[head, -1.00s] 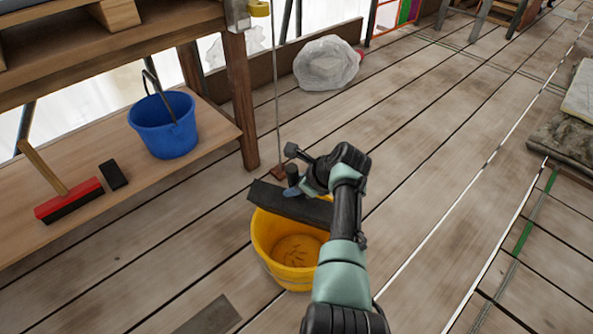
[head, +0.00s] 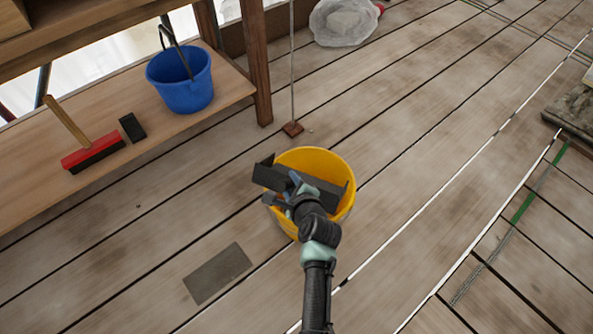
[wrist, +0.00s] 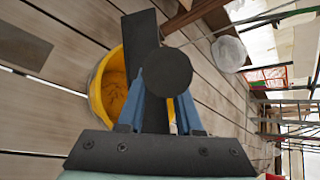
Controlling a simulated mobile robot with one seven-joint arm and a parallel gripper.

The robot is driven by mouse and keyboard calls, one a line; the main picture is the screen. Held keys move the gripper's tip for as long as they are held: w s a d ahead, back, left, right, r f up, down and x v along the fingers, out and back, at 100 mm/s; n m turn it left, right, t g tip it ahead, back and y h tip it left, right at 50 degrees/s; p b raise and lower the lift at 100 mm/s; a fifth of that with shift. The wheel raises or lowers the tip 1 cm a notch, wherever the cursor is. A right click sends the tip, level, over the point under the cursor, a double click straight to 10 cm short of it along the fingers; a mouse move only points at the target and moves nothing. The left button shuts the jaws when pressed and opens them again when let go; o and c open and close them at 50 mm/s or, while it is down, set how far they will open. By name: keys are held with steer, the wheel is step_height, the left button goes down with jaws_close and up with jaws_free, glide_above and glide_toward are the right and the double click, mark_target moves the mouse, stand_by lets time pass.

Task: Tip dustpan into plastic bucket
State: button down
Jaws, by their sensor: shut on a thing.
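The yellow plastic bucket (head: 338,164) stands on the plank floor. The dark grey dustpan (head: 325,190) is tilted over the bucket's mouth, its left end reaching past the rim. In the wrist view the blue fingers of my gripper (wrist: 158,88) close on the dark handle, whose round end (wrist: 166,72) faces the camera. The pan (wrist: 140,38) covers part of the bucket (wrist: 104,90), and small brownish bits show inside it. The pan's inner face is partly hidden.
A blue bucket (head: 182,85), a red brush (head: 92,157) and a black block (head: 132,127) are on the low wooden shelf (head: 50,200) at left. A flat grey plate (head: 217,273) lies on the floor. A clear bag (head: 343,20) lies at the back.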

steer(key=s+a+f+n+t+h+b, duration=0.1)
steer(key=s+f+t+b, duration=0.4)
steer(key=b, duration=1.4)
step_height(320, 180, down, 3)
steer(key=shift+s+a+r+n+t, duration=0.1)
steer(key=shift+s+a+n+t, duration=0.2)
steer(key=shift+s+a+n, duration=0.5)
steer(key=shift+w+a, duration=0.2)
steer(key=shift+a, duration=0.15)
